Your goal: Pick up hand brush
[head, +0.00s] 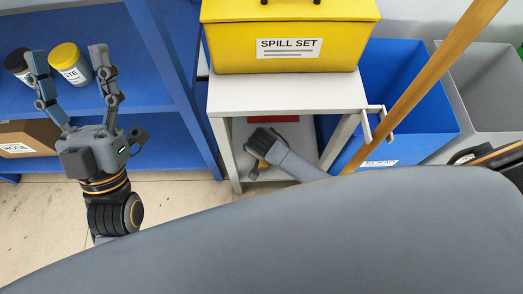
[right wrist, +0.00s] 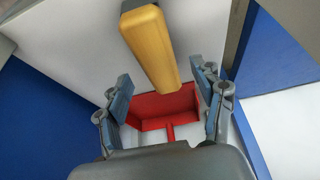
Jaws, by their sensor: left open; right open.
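A yellow-brown block-shaped bar (right wrist: 153,48), which looks like the hand brush, lies ahead of my right gripper (right wrist: 160,88) in the right wrist view. Its near end points toward the space between the open fingers, which do not grip it. No bristles show. My left gripper (head: 72,75) is open and empty, raised in front of the blue shelf at the left.
A red dustpan (right wrist: 165,108) lies on the cart's lower shelf beyond the fingers. The white cart (head: 285,96) carries a yellow spill set box (head: 290,35). Blue shelving (head: 60,100) stands left; blue (head: 410,85) and grey (head: 480,85) bins stand right. A wooden pole (head: 430,75) slants past the cart.

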